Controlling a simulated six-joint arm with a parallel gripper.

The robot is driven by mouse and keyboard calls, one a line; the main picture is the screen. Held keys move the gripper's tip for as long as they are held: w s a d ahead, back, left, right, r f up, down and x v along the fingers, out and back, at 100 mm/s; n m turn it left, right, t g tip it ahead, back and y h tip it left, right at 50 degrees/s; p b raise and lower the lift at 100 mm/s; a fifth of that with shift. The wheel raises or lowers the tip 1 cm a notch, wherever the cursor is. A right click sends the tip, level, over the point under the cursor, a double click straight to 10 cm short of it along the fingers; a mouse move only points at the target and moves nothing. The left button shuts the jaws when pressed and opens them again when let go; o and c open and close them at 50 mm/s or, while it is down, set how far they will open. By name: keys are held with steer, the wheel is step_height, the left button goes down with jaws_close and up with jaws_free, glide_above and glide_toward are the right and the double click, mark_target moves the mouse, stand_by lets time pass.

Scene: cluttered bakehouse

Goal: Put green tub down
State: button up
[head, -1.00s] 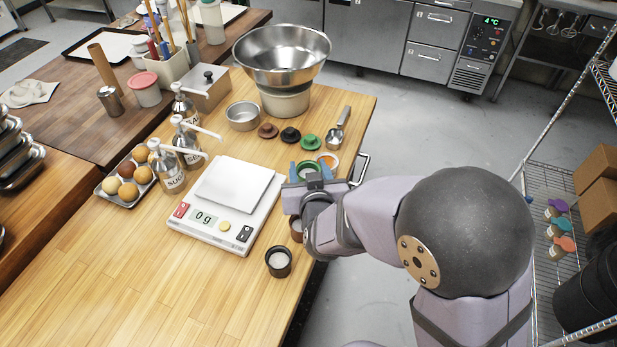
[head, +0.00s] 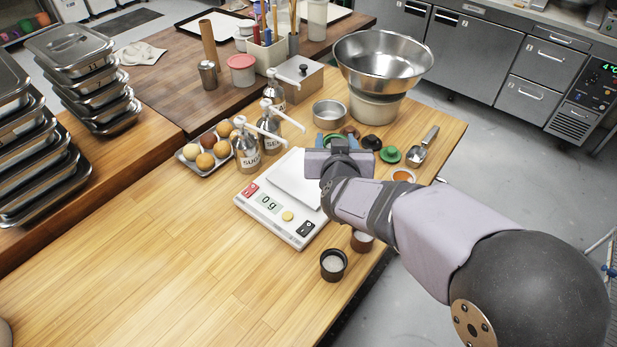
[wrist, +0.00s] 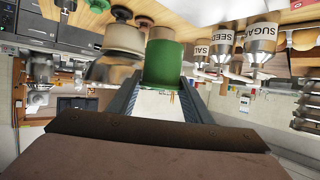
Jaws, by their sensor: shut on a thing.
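My gripper (head: 338,143) is shut on the green tub (wrist: 163,63), which sits between its two fingers in the wrist view. In the head view only a sliver of the tub's green rim (head: 333,137) shows behind my wrist. The gripper appears over the back right part of the white scale (head: 278,228), partly covering its plate (head: 290,180). The scale display reads 0 g. The tub's underside is hidden, and its height above the surface is hard to judge. A green lid (head: 390,154) lies on the bench to the right.
A steel bowl (head: 383,62), round tin (head: 330,114), dark lid (head: 372,142) and scoop (head: 424,143) stand behind. Pump bottles (head: 247,150) and an egg tray (head: 205,150) are left. A dark cup (head: 333,265) stands near the front edge. The front left bench is clear.

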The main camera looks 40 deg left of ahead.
steer(key=shift+s+a+r+n+g+y, duration=0.15)
steer(key=shift+a+n+g+y, duration=0.1)
steer(key=shift+a, duration=0.35)
steer(key=shift+s+a+r+n+g+y, duration=0.2)
steer(key=shift+a+n, duration=0.1)
steer(key=shift+a, duration=0.35)
steer(key=shift+s+a+r+n+g+y, duration=0.15)
steer(key=shift+a+n+y, duration=0.1)
steer(key=shift+a, duration=0.35)
steer(key=shift+f+p, duration=0.35)
steer(key=shift+f, duration=4.7)
steer(key=shift+f, duration=0.1)
steer(key=shift+f, duration=0.15)
steer(key=o, duration=1.1)
